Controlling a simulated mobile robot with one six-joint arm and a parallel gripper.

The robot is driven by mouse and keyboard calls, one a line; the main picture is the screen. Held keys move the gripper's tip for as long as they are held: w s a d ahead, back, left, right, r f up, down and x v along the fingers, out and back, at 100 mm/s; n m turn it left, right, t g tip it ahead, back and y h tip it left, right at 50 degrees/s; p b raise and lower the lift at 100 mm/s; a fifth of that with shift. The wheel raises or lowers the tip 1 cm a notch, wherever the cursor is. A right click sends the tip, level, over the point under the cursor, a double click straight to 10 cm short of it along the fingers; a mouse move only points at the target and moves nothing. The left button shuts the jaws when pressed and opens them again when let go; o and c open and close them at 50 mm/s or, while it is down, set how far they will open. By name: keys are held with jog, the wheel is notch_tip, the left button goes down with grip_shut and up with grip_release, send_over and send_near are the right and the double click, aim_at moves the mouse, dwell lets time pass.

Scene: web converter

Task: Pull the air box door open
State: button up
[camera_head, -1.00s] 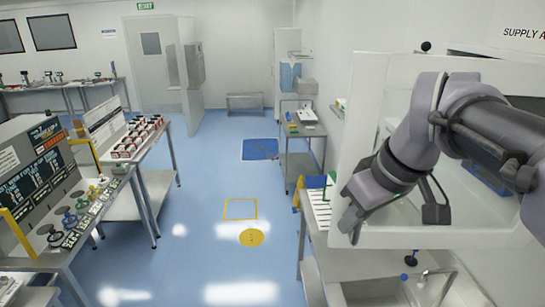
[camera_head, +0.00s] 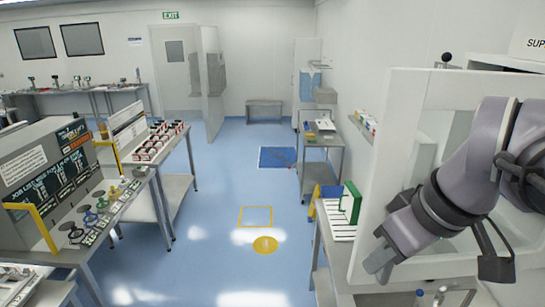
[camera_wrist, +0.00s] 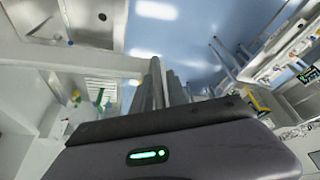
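The air box door (camera_head: 372,230) is a white-framed clear panel at the right of the head view. It stands out from the wall at an angle, and its right part is cut off by the picture edge and covered by my arm. My gripper (camera_head: 381,266) overlaps the lower left part of the door frame in the head view. The wrist view shows my gripper's dark fingers (camera_wrist: 166,85) close together, beside the end of a pale bar. I cannot tell whether they touch the door or hold its edge. No handle shows clearly.
A bench (camera_head: 336,252) with a green rack (camera_head: 351,203) stands just left of the door. A steel sink (camera_wrist: 95,18) shows in the wrist view. Workbenches with a display panel (camera_head: 50,165) line the left.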

jog(key=p+v, duration=1.1)
jog(key=v, duration=0.6)
jog(key=shift+r, duration=0.3)
jog(key=shift+f, duration=0.1)
